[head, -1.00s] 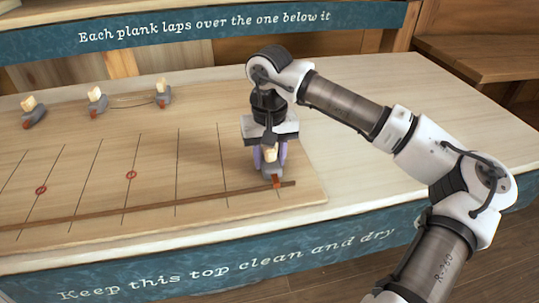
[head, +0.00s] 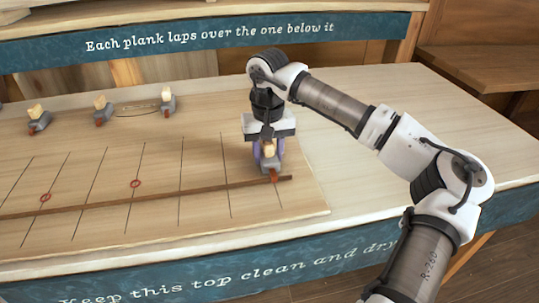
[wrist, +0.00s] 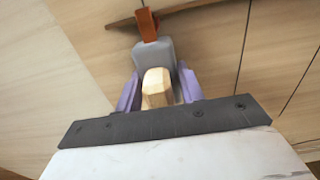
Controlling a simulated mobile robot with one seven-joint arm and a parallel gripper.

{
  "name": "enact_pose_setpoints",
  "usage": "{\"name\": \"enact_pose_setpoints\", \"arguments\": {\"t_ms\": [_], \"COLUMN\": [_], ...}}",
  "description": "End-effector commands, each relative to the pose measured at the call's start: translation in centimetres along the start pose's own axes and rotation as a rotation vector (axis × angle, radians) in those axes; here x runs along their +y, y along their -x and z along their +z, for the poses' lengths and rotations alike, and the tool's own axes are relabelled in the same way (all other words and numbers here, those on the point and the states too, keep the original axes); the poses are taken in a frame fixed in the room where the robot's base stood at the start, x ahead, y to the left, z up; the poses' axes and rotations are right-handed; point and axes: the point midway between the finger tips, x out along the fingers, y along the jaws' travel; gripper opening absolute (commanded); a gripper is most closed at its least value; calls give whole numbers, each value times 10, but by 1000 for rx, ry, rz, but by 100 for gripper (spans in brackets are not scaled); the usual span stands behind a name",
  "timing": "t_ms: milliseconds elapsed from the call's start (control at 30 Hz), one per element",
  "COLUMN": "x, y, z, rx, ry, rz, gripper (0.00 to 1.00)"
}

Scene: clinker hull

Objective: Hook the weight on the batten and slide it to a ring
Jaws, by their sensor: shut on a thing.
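My gripper (head: 267,158) is shut on a grey weight (wrist: 155,58) with a pale wooden grip (wrist: 157,88) and an orange hook (head: 274,176). The purple fingers lie on both sides of it. The weight is low over the board near the right end of the brown batten (head: 160,199). The hook overlaps the batten in both views; I cannot tell whether it is seated on it. Two red rings, a nearer one (head: 135,183) and a farther left one (head: 45,197), are marked on lines behind the batten.
Several similar weights stand at the back left, among them one on the left (head: 38,119), one in the middle (head: 102,111) and one on the right (head: 168,104). The board (head: 300,198) between them and the batten is clear. The worktop right of my gripper is bare.

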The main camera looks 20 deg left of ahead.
Motion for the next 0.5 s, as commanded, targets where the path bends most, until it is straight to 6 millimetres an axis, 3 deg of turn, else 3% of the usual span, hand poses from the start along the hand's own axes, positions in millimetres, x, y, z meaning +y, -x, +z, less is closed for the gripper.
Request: {"name": "enact_pose_setpoints", "arguments": {"t_ms": [500], "x": [0], "y": [1], "z": [-8], "rx": [3], "ry": [-1], "rz": [0], "gripper": [0]}}
